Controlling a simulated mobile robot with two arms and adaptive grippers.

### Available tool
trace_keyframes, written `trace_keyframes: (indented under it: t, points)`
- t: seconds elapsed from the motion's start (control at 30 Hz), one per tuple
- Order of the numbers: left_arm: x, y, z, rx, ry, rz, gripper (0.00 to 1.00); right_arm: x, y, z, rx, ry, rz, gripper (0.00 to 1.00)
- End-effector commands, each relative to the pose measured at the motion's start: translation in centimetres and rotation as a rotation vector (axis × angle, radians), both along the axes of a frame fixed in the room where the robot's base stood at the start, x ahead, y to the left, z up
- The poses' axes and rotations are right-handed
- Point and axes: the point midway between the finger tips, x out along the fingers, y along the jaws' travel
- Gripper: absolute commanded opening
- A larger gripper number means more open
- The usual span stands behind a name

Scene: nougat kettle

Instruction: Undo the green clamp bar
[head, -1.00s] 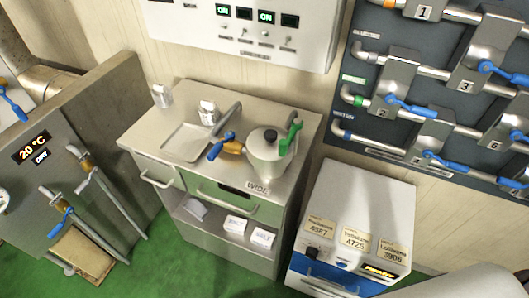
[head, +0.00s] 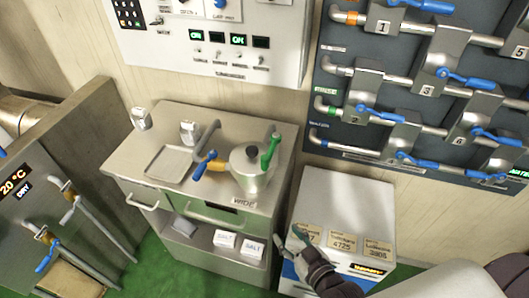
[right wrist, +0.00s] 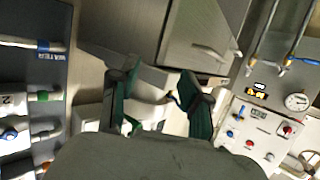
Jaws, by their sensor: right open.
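The grey metal kettle (head: 250,180) stands on the steel counter in the head view. The green clamp bar (head: 269,152) stands up on the right side of its lid. A blue-handled valve (head: 205,163) with an orange collar is on the kettle's left side. My right gripper (head: 299,236) is at the lower middle, below and right of the kettle and apart from it, over the white cabinet's front left. In the right wrist view its two green-padded fingers (right wrist: 160,105) are spread, with no held object visible between them. My left gripper is not in view.
The counter (head: 130,160) has a sink tray (head: 168,164), a tap and small white containers. A white cabinet (head: 345,200) with labels stands to the right. Pipes with blue handles (head: 465,78) line the right wall; a control panel (head: 215,45) hangs above the counter.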

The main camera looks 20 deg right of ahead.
Motion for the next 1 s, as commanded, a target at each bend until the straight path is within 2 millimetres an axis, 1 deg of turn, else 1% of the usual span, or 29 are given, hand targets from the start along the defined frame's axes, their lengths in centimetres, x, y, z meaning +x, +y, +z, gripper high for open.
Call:
trace_keyframes:
  t: [0.03,0.07,0.1,0.2,0.3,0.37,0.43,0.57,0.67,0.9,1.0]
  points:
    - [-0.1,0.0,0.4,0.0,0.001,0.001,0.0,0.3,0.0,4.4,0.011,-0.073,-0.001,0.47]
    - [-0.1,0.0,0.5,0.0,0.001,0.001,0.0,0.4,0.0,6.5,0.018,-0.11,-0.002,0.47]
    - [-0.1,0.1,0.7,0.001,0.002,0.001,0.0,0.4,-0.1,9.0,0.024,-0.156,-0.003,0.47]
    - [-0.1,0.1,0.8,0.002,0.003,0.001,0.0,0.2,-0.2,14.0,0.037,-0.244,-0.006,0.47]
    - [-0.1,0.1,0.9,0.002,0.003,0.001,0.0,0.0,-0.2,16.7,0.044,-0.292,-0.007,0.47]
    - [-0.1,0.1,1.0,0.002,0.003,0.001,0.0,0.1,-0.2,17.4,0.046,-0.306,-0.007,0.47]
    - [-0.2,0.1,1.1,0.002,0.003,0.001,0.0,0.4,-0.2,17.8,0.047,-0.313,-0.008,0.47]
    - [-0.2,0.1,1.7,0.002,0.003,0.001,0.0,2.0,0.1,17.9,0.049,-0.313,-0.009,0.47]
    - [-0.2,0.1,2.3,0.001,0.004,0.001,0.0,3.8,0.5,17.9,0.049,-0.312,-0.009,0.47]
    - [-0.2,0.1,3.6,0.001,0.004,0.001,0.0,8.9,1.5,17.9,0.051,-0.312,-0.009,0.47]
    - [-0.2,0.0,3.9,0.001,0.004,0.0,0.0,10.7,1.8,17.8,0.049,-0.31,-0.007,0.47]
